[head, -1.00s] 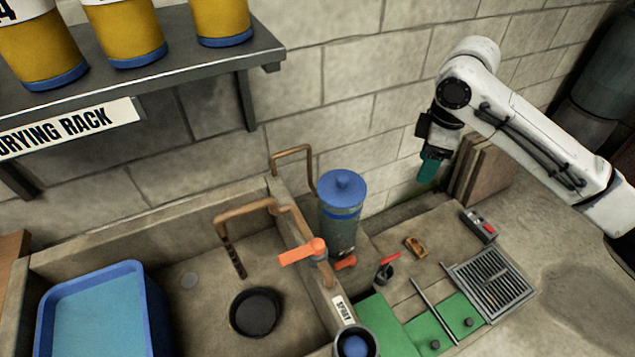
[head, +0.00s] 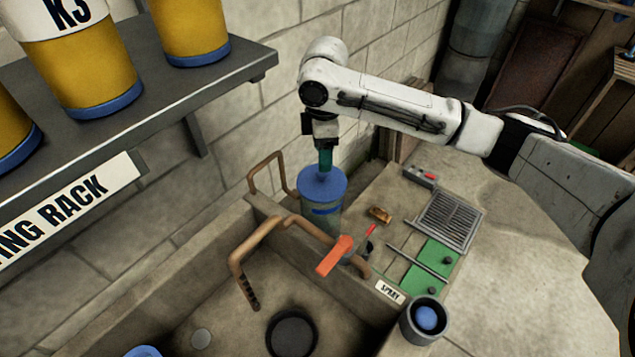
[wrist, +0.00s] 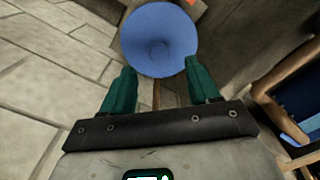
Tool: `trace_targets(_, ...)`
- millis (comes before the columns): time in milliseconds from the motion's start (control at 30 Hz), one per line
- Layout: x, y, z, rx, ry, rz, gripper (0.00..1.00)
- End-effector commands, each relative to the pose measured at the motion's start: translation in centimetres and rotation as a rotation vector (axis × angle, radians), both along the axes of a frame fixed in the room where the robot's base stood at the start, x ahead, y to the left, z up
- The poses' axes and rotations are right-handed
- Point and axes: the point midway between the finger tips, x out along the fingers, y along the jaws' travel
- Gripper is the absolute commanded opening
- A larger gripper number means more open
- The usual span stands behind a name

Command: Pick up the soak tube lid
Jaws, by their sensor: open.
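The soak tube lid (head: 323,183) is a round blue disc with a small knob. It sits on top of the upright grey soak tube (head: 322,217) by the wall end of the trough. In the head view my gripper (head: 325,170) points down just above the lid, overlapping its knob. In the wrist view the lid (wrist: 158,40) lies ahead of my green fingertips (wrist: 155,75), which are spread apart with nothing between them. The lid's knob shows faintly near its middle. I cannot tell whether a finger touches the lid.
Copper pipes (head: 262,235) and an orange lever (head: 335,256) stand close in front of the tube. The drying rack shelf (head: 150,85) with yellow canisters is at the left. A drain grate (head: 448,218) and green panels (head: 436,256) lie right. The block wall is close behind.

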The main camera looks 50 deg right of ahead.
Motion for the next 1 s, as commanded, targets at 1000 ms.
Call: trace_targets(1000,0.3,0.1,-6.2,0.001,0.001,0.000,0.44)
